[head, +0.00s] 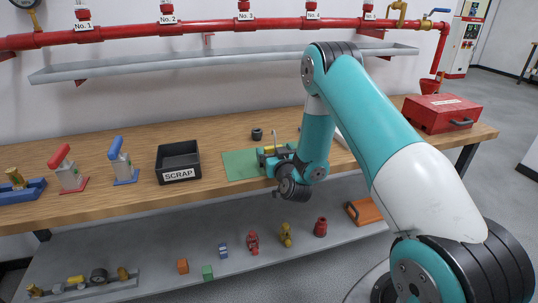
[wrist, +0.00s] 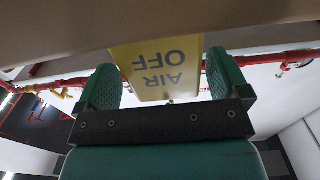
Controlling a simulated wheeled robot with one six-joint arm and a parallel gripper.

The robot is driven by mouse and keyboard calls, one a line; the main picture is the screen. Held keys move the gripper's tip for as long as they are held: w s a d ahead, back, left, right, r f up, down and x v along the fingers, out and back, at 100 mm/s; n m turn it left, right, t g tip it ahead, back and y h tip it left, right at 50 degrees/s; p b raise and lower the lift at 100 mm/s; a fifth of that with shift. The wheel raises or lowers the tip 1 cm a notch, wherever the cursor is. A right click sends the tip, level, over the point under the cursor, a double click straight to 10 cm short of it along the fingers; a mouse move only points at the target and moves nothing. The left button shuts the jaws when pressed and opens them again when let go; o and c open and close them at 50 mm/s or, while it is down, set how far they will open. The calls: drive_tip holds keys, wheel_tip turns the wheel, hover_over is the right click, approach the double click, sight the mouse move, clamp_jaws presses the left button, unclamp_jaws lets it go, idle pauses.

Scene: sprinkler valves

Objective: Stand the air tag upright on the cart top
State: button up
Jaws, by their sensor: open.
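The yellow air tag (wrist: 158,68), lettered AIR OFF, is between the two green fingers of my gripper (wrist: 162,85) in the wrist view. Its lettering is inverted in that picture, and so is the room behind it. The fingers are open, with a gap visible on the left of the tag; on the right the gap is narrow. In the head view my gripper (head: 271,150) is low over the green mat on the workbench, and only a bit of yellow shows there. The tag's foot is not clearly seen. I cannot make out a cart top.
The wooden workbench (head: 228,190) holds the green mat (head: 238,164), a black SCRAP bin (head: 178,163), a dark ring (head: 257,134) and a red case (head: 441,113). A grey wall shelf (head: 200,64) and red pipe (head: 215,31) run behind. Several small parts lie on the lower shelf (head: 150,255).

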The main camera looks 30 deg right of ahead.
drive_tip(key=shift+d, duration=0.15)
drive_tip(key=shift+a, duration=0.3)
drive_tip(key=c, duration=0.4)
drive_tip(key=shift+w+a, duration=0.1)
drive_tip(key=c, duration=0.7)
wheel_tip(320, 180, up, 20)
drive_tip(key=p, duration=1.4)
drive_tip(key=s+a+f+n+y, duration=0.25)
drive_tip(key=a+y, duration=0.25)
drive_tip(key=a, duration=0.7)
drive_tip(key=shift+n+t, duration=0.4)
drive_tip(key=shift+n, duration=0.05)
drive_tip(key=s+f, duration=0.2)
drive_tip(key=f, duration=0.1)
drive_tip(key=s+f, duration=0.2)
drive_tip(key=f, duration=0.2)
drive_tip(key=s+f, duration=0.3)
drive_tip(key=f, duration=0.1)
drive_tip(key=shift+d+f, duration=0.1)
drive_tip(key=shift+f, duration=0.1)
